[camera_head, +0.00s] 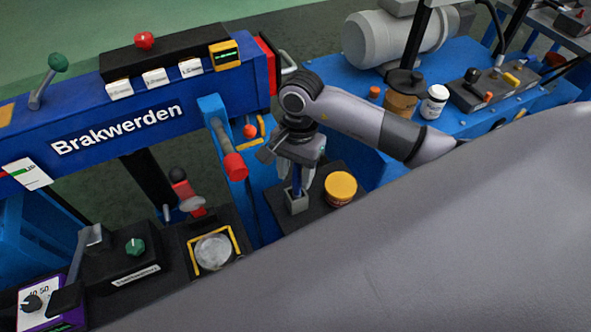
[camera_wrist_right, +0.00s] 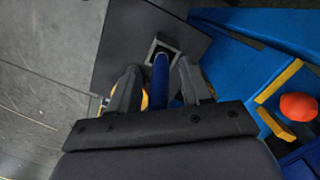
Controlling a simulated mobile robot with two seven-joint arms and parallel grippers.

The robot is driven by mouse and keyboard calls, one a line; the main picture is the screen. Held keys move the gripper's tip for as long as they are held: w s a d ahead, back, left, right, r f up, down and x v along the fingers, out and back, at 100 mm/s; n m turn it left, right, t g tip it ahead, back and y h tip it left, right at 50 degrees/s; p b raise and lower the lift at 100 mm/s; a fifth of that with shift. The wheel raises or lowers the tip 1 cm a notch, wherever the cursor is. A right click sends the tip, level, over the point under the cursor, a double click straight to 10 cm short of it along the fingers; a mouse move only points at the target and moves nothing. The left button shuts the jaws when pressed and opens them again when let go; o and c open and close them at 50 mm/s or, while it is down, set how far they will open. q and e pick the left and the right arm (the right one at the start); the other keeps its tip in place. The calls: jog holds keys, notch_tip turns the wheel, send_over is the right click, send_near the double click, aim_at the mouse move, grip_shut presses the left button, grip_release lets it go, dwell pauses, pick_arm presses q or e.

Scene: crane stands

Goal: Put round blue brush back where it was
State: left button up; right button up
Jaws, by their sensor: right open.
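The round blue brush (camera_head: 296,181) stands upright with its lower end in a small square grey holder (camera_head: 297,204) on a dark board. In the right wrist view the blue brush (camera_wrist_right: 160,80) lies between the two fingers, and the holder (camera_wrist_right: 163,45) is just beyond the fingertips. My right gripper (camera_head: 295,168) is directly above the holder, its fingers pointing down around the brush. In the right wrist view my right gripper (camera_wrist_right: 158,72) is open, with a finger on each side of the brush. The brush's upper part is hidden by the gripper. My left gripper is not in view.
A jar with a yellow lid (camera_head: 340,186) stands right of the holder, close to the right gripper. A blue lever with a red grip (camera_head: 234,165) and a red ball (camera_head: 250,131) are on the left. A brown container (camera_head: 402,98) and a white jar (camera_head: 434,103) stand behind.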

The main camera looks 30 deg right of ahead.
notch_tip(320, 180, up, 12)
jog(key=w+d, duration=0.1)
jog(key=shift+b, duration=0.3)
jog(key=shift+d, duration=0.1)
dwell(0.4)
